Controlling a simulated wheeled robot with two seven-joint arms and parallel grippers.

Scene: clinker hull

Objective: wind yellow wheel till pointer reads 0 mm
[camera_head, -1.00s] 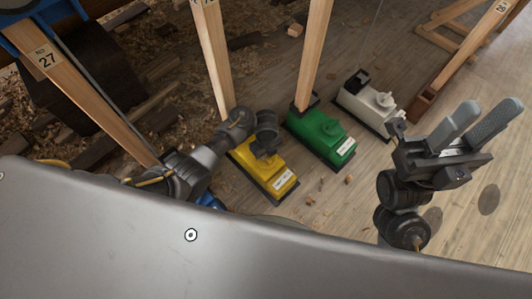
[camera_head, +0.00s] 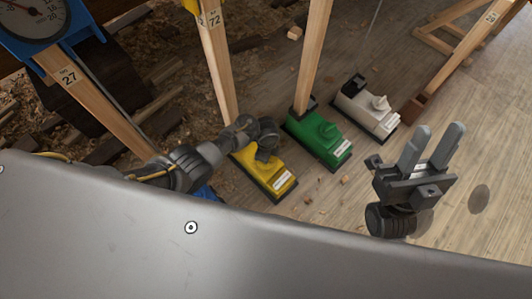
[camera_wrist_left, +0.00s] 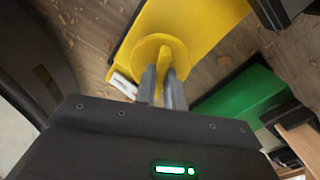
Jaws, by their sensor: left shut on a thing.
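The yellow unit (camera_head: 275,178) stands on the floor at the foot of the post marked 72 (camera_head: 215,50). My left gripper (camera_head: 266,145) is over it and hides its wheel in the head view. In the left wrist view the round yellow wheel (camera_wrist_left: 145,48) has a raised grip bar, and my left gripper (camera_wrist_left: 163,78) is shut on that bar. The pointer for the yellow unit is not in view. My right gripper (camera_head: 436,135) is open and empty, held up at the right.
A green unit (camera_head: 318,140) and a white unit (camera_head: 366,108) stand to the right of the yellow one. A post marked 27 (camera_head: 100,105) carries a partly cut-off blue-framed dial (camera_head: 35,20) at top left. My grey body covers the lower foreground. Floor at right is mostly clear.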

